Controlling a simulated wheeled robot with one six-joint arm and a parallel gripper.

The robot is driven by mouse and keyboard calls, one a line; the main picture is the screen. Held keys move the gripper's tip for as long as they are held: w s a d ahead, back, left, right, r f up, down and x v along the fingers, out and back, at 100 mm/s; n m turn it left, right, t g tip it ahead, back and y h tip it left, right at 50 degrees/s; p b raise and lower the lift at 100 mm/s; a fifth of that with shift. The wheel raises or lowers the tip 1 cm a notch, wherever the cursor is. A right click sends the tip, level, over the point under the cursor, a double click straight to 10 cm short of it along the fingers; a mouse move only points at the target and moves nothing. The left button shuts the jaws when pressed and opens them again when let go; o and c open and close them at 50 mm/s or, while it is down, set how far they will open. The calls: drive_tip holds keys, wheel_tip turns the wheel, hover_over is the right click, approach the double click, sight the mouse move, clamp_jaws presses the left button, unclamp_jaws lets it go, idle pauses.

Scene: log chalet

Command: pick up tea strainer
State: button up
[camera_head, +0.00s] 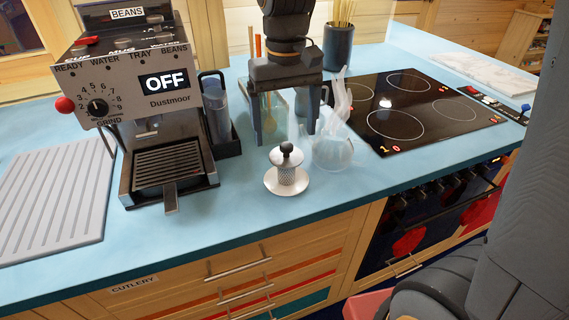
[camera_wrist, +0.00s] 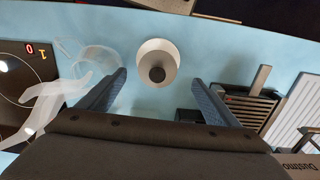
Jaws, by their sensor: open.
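In the wrist view the strainer's dark knob (camera_wrist: 157,74) lies ahead of the gap between the open fingers (camera_wrist: 158,85). The saucer shows around it as a pale disc.
A clear glass teapot (camera_head: 333,152) stands right of the strainer, close to my gripper's right finger. A coffee machine (camera_head: 160,110) stands to the left. A black hob (camera_head: 410,110) lies to the right. The counter in front of the coffee machine and strainer is bare.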

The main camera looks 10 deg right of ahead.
sight(287, 145)
drive_tip(key=shift+d+f, duration=0.2)
drive_tip(key=shift+f, duration=0.2)
drive_tip(key=shift+w+f+p, duration=0.15)
drive_tip(key=shift+f+p, duration=0.25)
drive_tip(key=shift+f, duration=0.85)
drive_tip(key=shift+w+f+p, duration=0.1)
drive_tip(key=shift+f+p, duration=0.25)
drive_tip(key=shift+f, duration=0.85)
drive_tip(key=c, duration=1.5)
